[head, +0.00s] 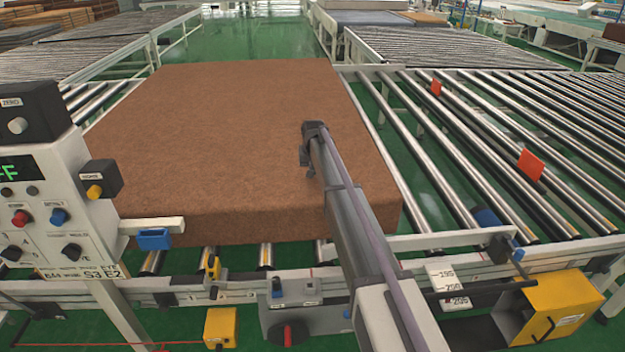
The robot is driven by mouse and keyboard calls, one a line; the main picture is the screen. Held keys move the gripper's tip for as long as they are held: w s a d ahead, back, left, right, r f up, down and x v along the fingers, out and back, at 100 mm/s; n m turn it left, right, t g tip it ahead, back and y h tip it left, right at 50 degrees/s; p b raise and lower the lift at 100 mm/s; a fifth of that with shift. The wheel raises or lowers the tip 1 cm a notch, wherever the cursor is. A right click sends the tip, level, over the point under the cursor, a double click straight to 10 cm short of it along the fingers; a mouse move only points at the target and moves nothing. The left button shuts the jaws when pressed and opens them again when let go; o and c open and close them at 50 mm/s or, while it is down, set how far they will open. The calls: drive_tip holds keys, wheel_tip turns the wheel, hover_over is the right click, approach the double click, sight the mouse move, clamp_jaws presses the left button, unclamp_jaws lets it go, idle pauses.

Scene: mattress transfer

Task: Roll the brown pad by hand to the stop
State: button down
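The brown pad (215,125) is a thick flat block lying on the roller conveyor, in the left and middle of the head view. Its near edge faces me and its right edge runs along a pale rail. My gripper (306,160) is over the right half of the pad's top, pointing down at the end of my arm. I cannot tell whether it touches the pad. Its fingers are small and dark, and their opening is not clear. I cannot make out for sure which part is the stop.
Bare rollers (480,150) with two orange-red tags (531,163) lie right of the pad. A control panel (70,195) stands at the left, close to the pad's near corner. A yellow box (560,305) sits at the lower right. Green floor (245,42) shows beyond the pad.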

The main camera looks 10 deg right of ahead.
drive_tip(key=shift+f, duration=0.15)
idle(0.3)
drive_tip(key=shift+s+b+x, duration=0.2)
drive_tip(key=shift+b+x, duration=0.65)
drive_tip(key=shift+b, duration=0.15)
drive_tip(key=shift+s, duration=0.1)
idle(0.4)
